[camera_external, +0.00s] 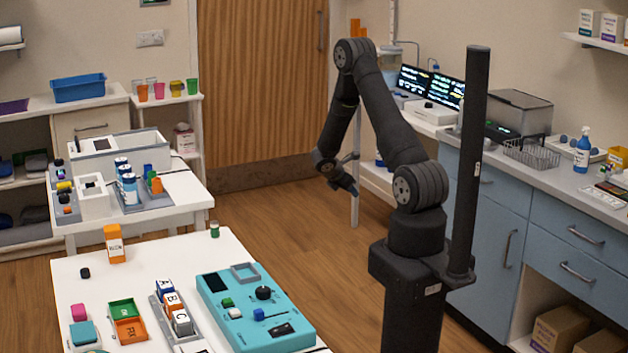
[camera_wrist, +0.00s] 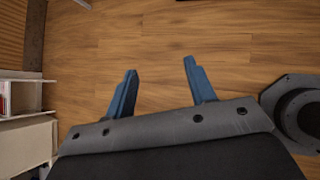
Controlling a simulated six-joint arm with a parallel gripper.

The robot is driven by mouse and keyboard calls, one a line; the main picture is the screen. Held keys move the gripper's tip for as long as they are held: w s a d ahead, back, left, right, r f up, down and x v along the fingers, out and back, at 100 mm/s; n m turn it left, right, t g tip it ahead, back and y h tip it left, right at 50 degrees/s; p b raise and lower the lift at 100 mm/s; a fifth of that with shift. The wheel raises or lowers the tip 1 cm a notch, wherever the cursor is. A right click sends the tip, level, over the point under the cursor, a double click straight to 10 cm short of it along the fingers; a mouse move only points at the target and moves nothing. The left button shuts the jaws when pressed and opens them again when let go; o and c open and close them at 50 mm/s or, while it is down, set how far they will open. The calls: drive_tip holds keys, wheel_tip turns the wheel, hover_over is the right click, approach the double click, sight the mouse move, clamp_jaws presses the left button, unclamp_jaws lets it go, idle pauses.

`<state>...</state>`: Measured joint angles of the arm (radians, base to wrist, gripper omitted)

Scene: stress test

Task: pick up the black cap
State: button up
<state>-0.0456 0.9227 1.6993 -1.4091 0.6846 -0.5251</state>
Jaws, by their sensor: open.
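A small black cap (camera_external: 85,272) lies on the white table, near its left side, in front of the orange bottle. My gripper (camera_external: 350,188) is off to the right of that table, raised over the wooden floor and well away from the cap. In the wrist view my gripper (camera_wrist: 158,85) shows two blue fingers spread apart with nothing between them, and only floor beyond. The cap does not show in the wrist view.
The table is clear around the cap.

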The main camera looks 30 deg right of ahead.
wheel_tip(320, 180, up, 25)
drive_tip(key=w+a+m+t+y, duration=0.1)
drive_tip(key=w+a+y, duration=0.15)
drive_tip(key=a, duration=1.35)
drive_tip(key=w+a+m+y, duration=0.15)
drive_tip(key=w+a, duration=0.25)
drive_tip(key=a, duration=1.2)
drive_tip(key=g+y, duration=0.5)
drive_tip(key=y, duration=0.3)
hover_over(87, 270)
drive_tip(key=d, duration=0.2)
drive_tip(key=f, duration=1.4)
drive_tip(key=shift+d+f, duration=0.2)
drive_tip(key=shift+x, duration=3.1)
drive_tip(key=shift+d, duration=0.15)
